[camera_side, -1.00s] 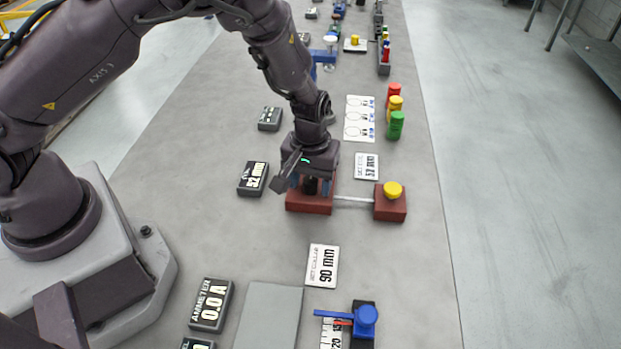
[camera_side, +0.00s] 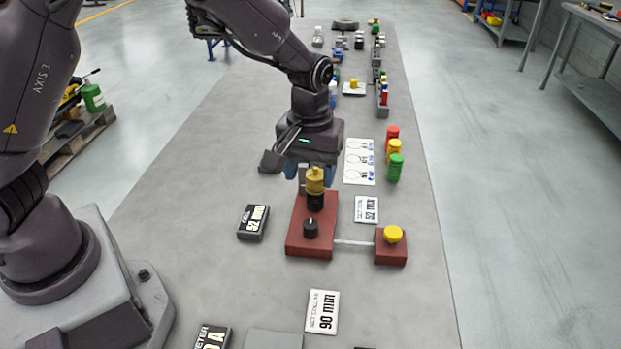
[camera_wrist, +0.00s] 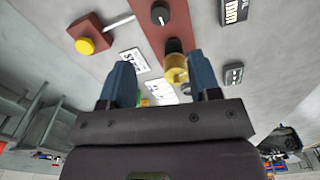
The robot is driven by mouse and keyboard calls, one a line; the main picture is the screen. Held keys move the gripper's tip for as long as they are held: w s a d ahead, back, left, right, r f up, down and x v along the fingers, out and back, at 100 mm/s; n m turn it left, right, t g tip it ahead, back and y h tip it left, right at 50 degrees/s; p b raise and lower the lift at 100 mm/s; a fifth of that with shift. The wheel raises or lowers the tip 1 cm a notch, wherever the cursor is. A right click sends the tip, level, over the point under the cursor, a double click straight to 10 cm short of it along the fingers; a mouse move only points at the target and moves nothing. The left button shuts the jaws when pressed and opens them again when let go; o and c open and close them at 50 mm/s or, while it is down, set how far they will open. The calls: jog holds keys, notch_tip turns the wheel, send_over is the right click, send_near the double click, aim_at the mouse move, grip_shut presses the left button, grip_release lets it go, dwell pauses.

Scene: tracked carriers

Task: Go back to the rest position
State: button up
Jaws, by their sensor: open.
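My gripper (camera_side: 305,166) is over the far end of a red-brown block (camera_side: 300,242), with its wrist pointing down. In the wrist view its two blue fingers (camera_wrist: 161,85) stand apart, with nothing clamped between them. A yellow-topped black post (camera_side: 314,181) stands on the block close to the fingertips; the yellow part (camera_wrist: 176,66) also shows by the right finger. I cannot tell whether they touch. A black knob (camera_side: 311,229) sits nearer on the same block. A rod joins it to a small red-brown block (camera_side: 391,252) with a yellow button (camera_side: 393,234).
A dark display (camera_side: 254,222) lies left of the block. White cards (camera_side: 367,210) and (camera_side: 323,312) lie on the grey bench. Red, yellow and green stacked pieces (camera_side: 395,168) stand to the right. More items crowd the far end. The bench's left side is fairly clear.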

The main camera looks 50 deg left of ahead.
jog(key=s+a+r+m+t, duration=0.2)
jog(key=s+a+r+m, duration=0.1)
jog(key=s+r, duration=0.6)
jog(key=s+a+r+m+t, duration=0.3)
jog(key=s+r+m, duration=0.1)
jog(key=s+r, duration=0.5)
jog(key=shift+s+r+t, duration=0.3)
jog(key=shift+s+r, duration=0.1)
jog(key=shift+s, duration=0.4)
